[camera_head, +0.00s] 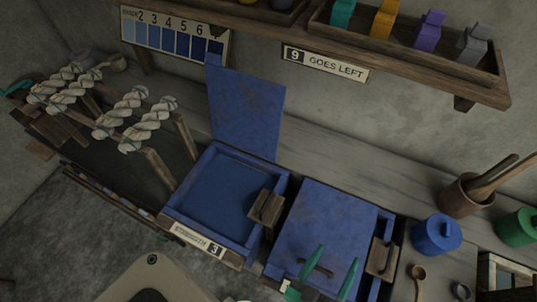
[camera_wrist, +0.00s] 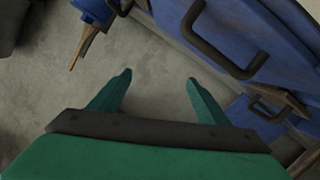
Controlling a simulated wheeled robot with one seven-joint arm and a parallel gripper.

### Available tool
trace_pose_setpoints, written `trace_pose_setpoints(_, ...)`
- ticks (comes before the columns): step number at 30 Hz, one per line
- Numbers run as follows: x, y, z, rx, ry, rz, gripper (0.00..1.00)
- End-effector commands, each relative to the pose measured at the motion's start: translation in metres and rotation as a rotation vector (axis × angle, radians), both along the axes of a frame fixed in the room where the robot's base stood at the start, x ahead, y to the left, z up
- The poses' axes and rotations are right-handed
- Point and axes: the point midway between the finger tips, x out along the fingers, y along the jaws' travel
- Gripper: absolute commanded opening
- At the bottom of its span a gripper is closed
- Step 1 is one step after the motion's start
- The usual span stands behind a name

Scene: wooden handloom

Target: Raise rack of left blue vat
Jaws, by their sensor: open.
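The left blue vat (camera_head: 187,197) stands open, its lid (camera_head: 245,115) upright at the back. Its inside shows a flat dark blue surface. A wooden piece with a grip (camera_head: 266,207), perhaps the rack's handle, sits at its right rim; no raised rack shows above the vat. A label reading "STRENGTH 3" (camera_head: 197,240) is on its front. The right blue vat has its lid (camera_head: 330,225) shut. My green gripper (camera_head: 335,258) is open and empty, appearing over the front of the right vat. In the wrist view its fingers (camera_wrist: 158,79) are apart with only grey floor between them.
White twisted skeins (camera_head: 130,113) hang on a wooden stand at left. A blue jar (camera_head: 436,235), a wooden pot with pestles (camera_head: 466,195) and a green jar (camera_head: 518,227) stand at right. A shelf with a "9 GOES LEFT" sign (camera_head: 326,63) overhangs the back. Dark handles (camera_wrist: 225,45) show in the wrist view.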

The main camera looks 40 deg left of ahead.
Motion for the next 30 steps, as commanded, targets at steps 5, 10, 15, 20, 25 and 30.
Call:
trace_pose_setpoints(5,0.069,-0.006,0.024,-0.199,-0.072,0.007,0.7)
trace_pose_setpoints(10,0.128,-0.012,0.058,-0.356,-0.131,-0.039,0.7)
trace_pose_setpoints(15,0.179,-0.016,0.101,-0.471,-0.182,-0.125,0.7)
trace_pose_setpoints(20,0.216,-0.018,0.146,-0.537,-0.21,-0.229,0.7)
trace_pose_setpoints(25,0.243,-0.019,0.192,-0.561,-0.207,-0.354,0.7)
trace_pose_setpoints(30,0.258,-0.02,0.229,-0.542,-0.167,-0.478,0.7)
